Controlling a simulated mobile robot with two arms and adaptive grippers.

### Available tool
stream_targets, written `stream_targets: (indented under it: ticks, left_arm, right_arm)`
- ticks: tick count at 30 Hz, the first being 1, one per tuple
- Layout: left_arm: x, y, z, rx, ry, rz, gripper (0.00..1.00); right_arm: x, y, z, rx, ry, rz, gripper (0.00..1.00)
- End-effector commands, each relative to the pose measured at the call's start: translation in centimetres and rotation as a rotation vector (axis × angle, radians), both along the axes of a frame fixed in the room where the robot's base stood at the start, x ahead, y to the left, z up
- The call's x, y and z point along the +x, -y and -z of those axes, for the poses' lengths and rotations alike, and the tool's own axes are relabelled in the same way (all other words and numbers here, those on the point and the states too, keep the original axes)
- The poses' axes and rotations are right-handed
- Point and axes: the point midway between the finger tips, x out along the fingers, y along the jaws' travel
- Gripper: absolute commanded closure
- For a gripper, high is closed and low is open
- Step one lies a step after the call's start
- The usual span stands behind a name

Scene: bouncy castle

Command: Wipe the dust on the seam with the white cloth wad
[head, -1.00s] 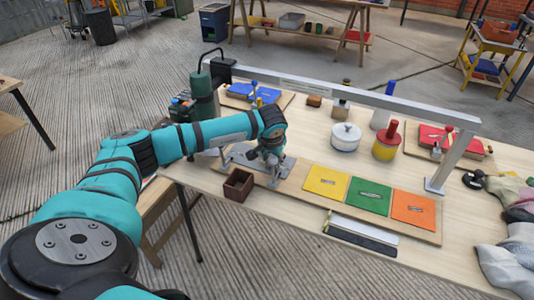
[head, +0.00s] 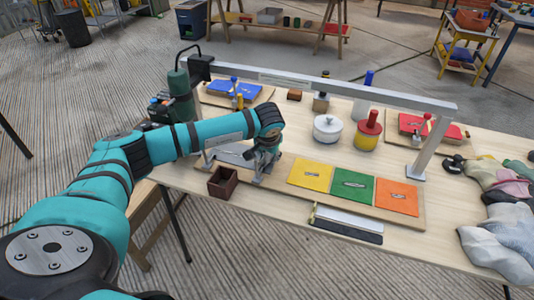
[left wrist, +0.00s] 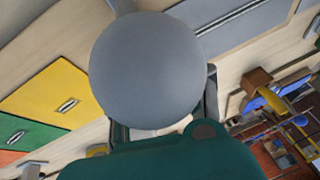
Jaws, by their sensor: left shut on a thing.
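My left gripper (head: 260,180) is low over the left part of the wooden board (head: 408,216), between a small brown box and the yellow square. In the left wrist view a large round grey-white wad (left wrist: 148,70) sits between its fingers, and the gripper is shut on it. I cannot make out dust. My right gripper is out of view.
Yellow (head: 311,176), green (head: 353,187) and orange (head: 397,198) squares lie right of the gripper. The brown box (head: 222,182) is close on its left. A metal bar on posts (head: 330,87) spans the table behind. A white pot (head: 327,129) and red-topped jar (head: 367,130) stand beyond.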

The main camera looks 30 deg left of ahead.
Motion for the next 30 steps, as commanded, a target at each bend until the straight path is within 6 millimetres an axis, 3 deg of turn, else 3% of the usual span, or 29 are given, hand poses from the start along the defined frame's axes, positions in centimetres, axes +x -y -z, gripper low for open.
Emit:
stream_targets:
  ticks: [18, 30]
  left_arm:
    - [-0.1, 0.1, -5.7, -0.002, -0.002, 0.001, 0.94]
    - [-0.1, 0.1, -6.0, -0.002, -0.002, 0.001, 0.94]
  right_arm:
    - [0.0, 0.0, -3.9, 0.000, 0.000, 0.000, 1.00]
    - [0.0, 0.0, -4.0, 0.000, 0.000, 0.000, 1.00]
